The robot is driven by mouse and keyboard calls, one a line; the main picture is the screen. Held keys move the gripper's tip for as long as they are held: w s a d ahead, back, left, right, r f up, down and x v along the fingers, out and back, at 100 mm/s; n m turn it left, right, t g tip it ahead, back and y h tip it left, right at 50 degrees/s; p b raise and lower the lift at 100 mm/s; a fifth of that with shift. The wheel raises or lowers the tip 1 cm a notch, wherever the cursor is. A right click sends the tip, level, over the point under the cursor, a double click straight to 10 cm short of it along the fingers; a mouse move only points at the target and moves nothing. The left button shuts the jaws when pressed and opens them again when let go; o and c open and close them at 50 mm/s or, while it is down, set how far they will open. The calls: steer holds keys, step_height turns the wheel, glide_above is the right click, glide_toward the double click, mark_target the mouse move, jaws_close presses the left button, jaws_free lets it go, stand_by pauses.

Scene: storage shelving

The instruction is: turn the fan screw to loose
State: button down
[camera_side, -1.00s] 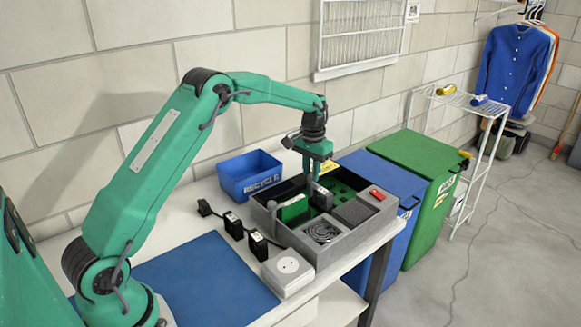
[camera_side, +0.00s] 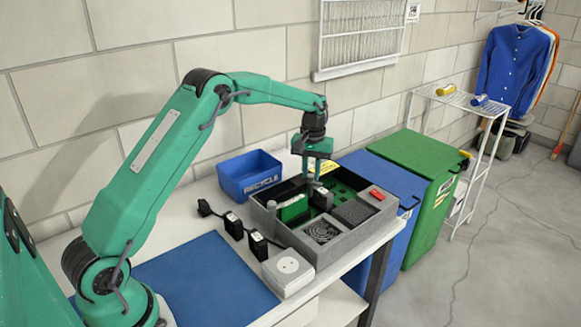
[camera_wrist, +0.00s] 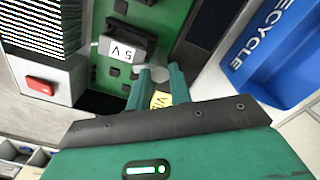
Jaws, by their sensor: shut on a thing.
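My gripper (camera_side: 311,184) points down into the grey box (camera_side: 312,250), at its back part by the green board (camera_side: 341,188). In the wrist view its fingers (camera_wrist: 161,84) are close together, shut on a small pale thing (camera_wrist: 158,73) at their tips. The fingers hide much of it, and I cannot tell for sure whether it is the fan screw. The round fan grille (camera_side: 322,231) is in the box's front compartment, away from my gripper.
The blue recycle bin (camera_side: 250,176) stands close behind the box. A red switch (camera_side: 377,194) and a dark finned block (camera_side: 355,212) are on the box's right side. Black plugs (camera_side: 258,244) and a white socket (camera_side: 287,272) lie in front. A blue mat (camera_side: 205,280) is clear.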

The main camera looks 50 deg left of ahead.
mark_target(312, 175)
steer(key=n, duration=0.6)
steer(key=shift+d, duration=0.1)
steer(key=n, duration=0.6)
steer(key=shift+n, duration=0.3)
steer(key=c, duration=1.3)
jaws_free()
steer(key=shift+r, duration=0.15)
step_height(312, 175, up, 7)
steer(key=shift+w+f, duration=0.1)
steer(key=shift+r, duration=0.4)
